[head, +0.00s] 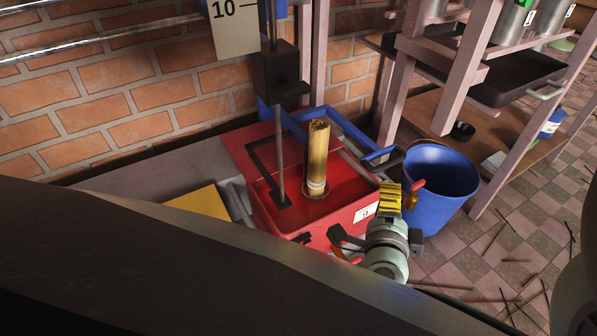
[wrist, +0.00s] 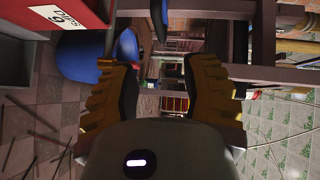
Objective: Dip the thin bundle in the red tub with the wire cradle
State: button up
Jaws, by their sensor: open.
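The red tub (head: 262,160) stands against the brick wall in the head view, with a white number label on its front. A tan bundle (head: 318,155) stands upright in it, its foot inside a pale ring at the tub's surface. I cannot tell whether that ring is the wire cradle. My gripper (head: 391,191) is beside the tub's front right corner, apart from the bundle. In the wrist view my gripper (wrist: 160,68) has its yellow-padded fingers wide apart with nothing between them. The red tub also shows at the wrist view's upper left (wrist: 40,45).
A blue bucket (head: 440,185) stands close right of my gripper. A dark upright rod (head: 280,140) reaches down into the tub left of the bundle. A blue bar frame (head: 340,130) runs behind it. Wooden shelving (head: 462,70) stands at right; dark sticks litter the tiled floor.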

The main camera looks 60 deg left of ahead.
aim_at(390, 166)
jog(key=b+x, duration=0.1)
jog(key=x, duration=1.2)
jog(key=shift+w+a+f, duration=0.1)
jog(key=shift+w+a, duration=0.1)
jog(key=shift+w, duration=0.15)
jog(key=shift+o, duration=0.4)
grip_shut()
jog(key=shift+s, duration=0.1)
